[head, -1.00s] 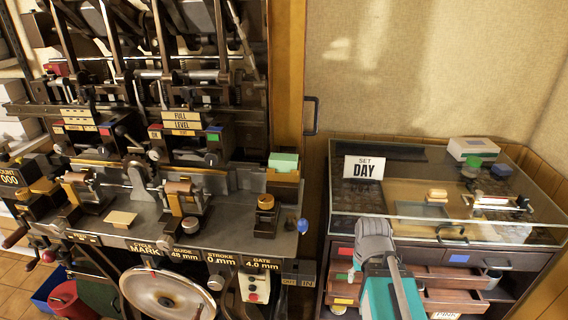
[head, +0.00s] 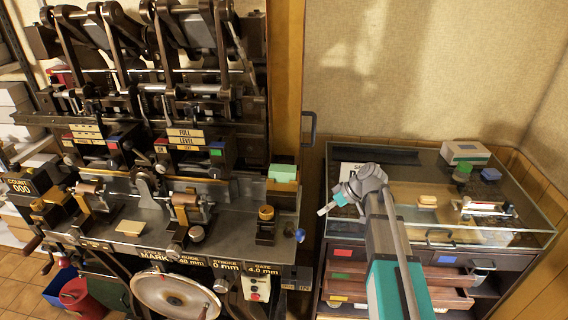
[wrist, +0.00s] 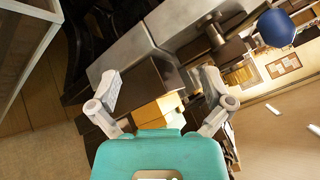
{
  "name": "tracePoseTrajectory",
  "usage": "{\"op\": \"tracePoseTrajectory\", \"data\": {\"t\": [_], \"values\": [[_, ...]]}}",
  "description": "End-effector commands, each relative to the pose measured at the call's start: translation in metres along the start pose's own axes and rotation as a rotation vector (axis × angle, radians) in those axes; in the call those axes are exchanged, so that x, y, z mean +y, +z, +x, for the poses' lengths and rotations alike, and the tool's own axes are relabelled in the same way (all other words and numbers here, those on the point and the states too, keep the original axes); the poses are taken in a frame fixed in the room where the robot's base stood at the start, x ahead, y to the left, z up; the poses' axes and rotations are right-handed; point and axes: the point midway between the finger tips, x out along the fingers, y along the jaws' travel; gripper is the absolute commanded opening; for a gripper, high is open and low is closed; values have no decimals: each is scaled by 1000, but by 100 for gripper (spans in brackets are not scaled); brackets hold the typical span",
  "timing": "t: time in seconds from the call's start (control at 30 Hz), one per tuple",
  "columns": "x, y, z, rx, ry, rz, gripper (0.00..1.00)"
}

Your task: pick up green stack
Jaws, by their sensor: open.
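The green stack (head: 283,172) is a pale green block of layers lying on a wooden holder (head: 282,188) at the right end of the machine's bench. My gripper (head: 325,208) is to the right of and below it in the head view, apart from it, pointing left toward the machine. In the wrist view my gripper (wrist: 160,88) has its two fingers spread wide with nothing between them held. I cannot make out the green stack in the wrist view; dark and wooden machine parts show beyond the fingers.
The blue knob (head: 299,235) sticks out at the bench's right end and shows in the wrist view (wrist: 275,28). A brass-topped post (head: 265,222) stands in front of the holder. A glass-topped cabinet (head: 400,152) with open drawers (head: 440,277) stands right.

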Motion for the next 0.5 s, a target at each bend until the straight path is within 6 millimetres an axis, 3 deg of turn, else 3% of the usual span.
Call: {"op": "tracePoseTrajectory", "data": {"t": [0.03,0.2,0.33,0.5], "values": [[6,-28,-16,50,-29,-73,100],[14,-85,-46,224,-97,-319,100],[18,-116,-66,333,-115,-462,100],[21,-136,-79,417,-119,-568,100]]}}
